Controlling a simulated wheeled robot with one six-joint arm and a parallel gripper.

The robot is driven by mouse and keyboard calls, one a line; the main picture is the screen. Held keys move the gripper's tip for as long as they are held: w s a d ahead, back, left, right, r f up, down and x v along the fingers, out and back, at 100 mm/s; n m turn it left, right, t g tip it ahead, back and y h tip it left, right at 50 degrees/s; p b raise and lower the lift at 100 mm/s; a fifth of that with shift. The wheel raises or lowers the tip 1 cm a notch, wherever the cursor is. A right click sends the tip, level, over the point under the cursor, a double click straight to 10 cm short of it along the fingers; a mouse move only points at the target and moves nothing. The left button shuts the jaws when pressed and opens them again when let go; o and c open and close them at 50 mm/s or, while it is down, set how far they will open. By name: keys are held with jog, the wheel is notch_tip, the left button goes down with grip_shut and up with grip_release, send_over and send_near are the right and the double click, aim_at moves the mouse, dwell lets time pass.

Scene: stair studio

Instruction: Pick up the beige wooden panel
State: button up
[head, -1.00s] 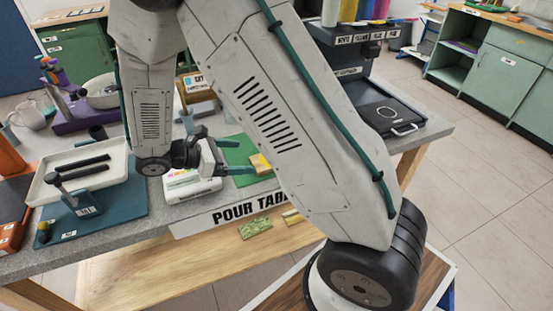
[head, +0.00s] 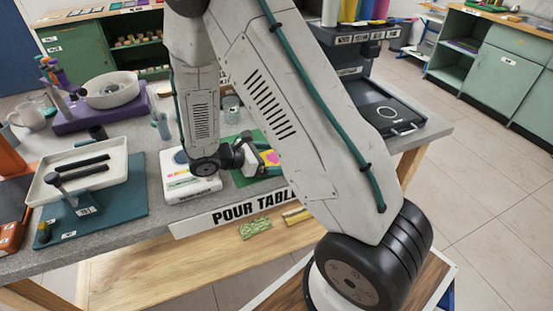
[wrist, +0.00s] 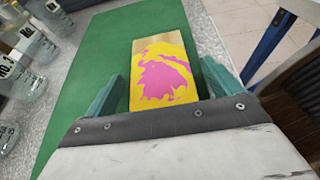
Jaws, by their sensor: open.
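The beige wooden panel (wrist: 163,47) lies on a green mat (wrist: 100,50) in the wrist view. Most of its top is covered with yellow and magenta paint, with bare beige at the far edge. My gripper (wrist: 164,68) is open, with one teal finger at each side of the panel's near part. I cannot tell whether either finger touches it. In the head view the panel (head: 272,157) shows as a small pink and yellow patch, partly hidden by my arm and gripper (head: 265,160).
Several numbered glass bottles (wrist: 25,45) stand left of the mat in the wrist view. In the head view a white scale (head: 188,188) stands left of the mat, and a tray stand (head: 110,165) is further left. The table's front edge is close by.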

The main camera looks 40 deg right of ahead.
jog(key=c, duration=1.1)
jog(key=shift+r, duration=0.1)
